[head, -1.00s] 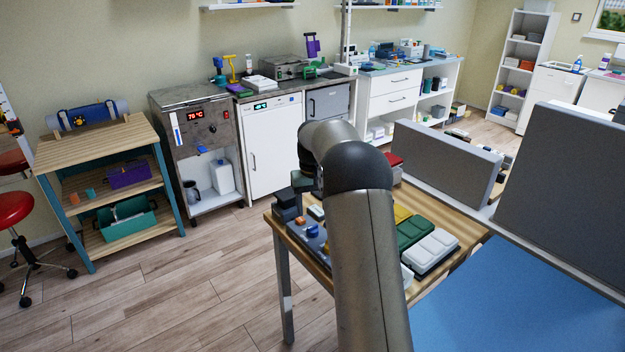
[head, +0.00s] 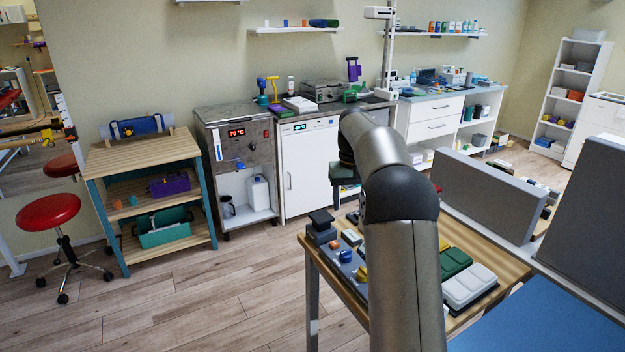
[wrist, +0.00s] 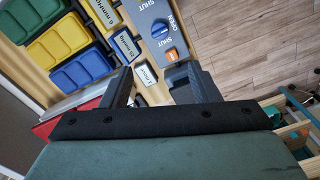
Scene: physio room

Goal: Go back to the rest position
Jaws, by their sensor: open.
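My gripper (head: 345,175) hangs above the far part of the wooden table (head: 312,262) in the head view, partly hidden by my own arm. In the wrist view my gripper (wrist: 155,88) shows two dark fingers spread apart, with nothing held between them. Below it lie a grey panel (wrist: 160,22) with a blue knob and an orange knob, and small display plates. The table with its trays is beneath and apart from the fingers.
Green (head: 455,263) and white (head: 470,287) trays lie on the table. Grey upright panels (head: 487,195) and a blue surface (head: 545,318) are at right. A wooden shelf cart (head: 140,155) and red stool (head: 48,211) stand left. Open floor lies between cart and table.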

